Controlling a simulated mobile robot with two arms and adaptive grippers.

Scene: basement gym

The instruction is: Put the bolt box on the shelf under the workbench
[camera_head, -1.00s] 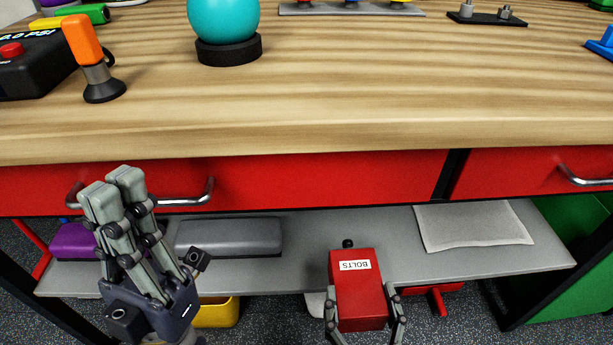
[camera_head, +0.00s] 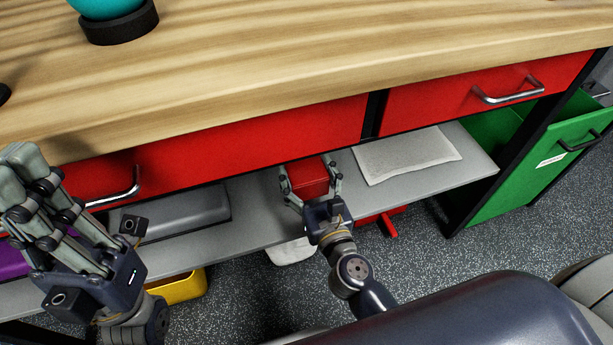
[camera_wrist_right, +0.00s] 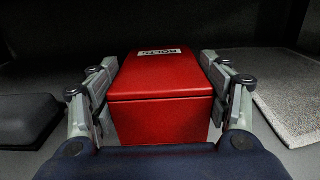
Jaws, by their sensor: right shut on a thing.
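The red bolt box (camera_head: 307,178) is between the fingers of my right gripper (camera_head: 311,183), under the red drawers of the workbench (camera_head: 250,95). In the right wrist view the box (camera_wrist_right: 160,90) shows upright with its "BOLTS" label on the lid, a finger against each side. The grey shelf (camera_head: 257,212) runs below the drawers, and the box is over or on it; I cannot tell whether it touches. My left gripper (camera_head: 30,205) is at the left in front of the bench, its fingers close together and pointing up; nothing shows in it.
On the shelf, a grey case (camera_head: 185,212) lies left of the box and a pale grey cloth (camera_head: 405,155) lies right of it. A yellow bin (camera_head: 180,287) stands below. A green cabinet (camera_head: 530,165) is at the right.

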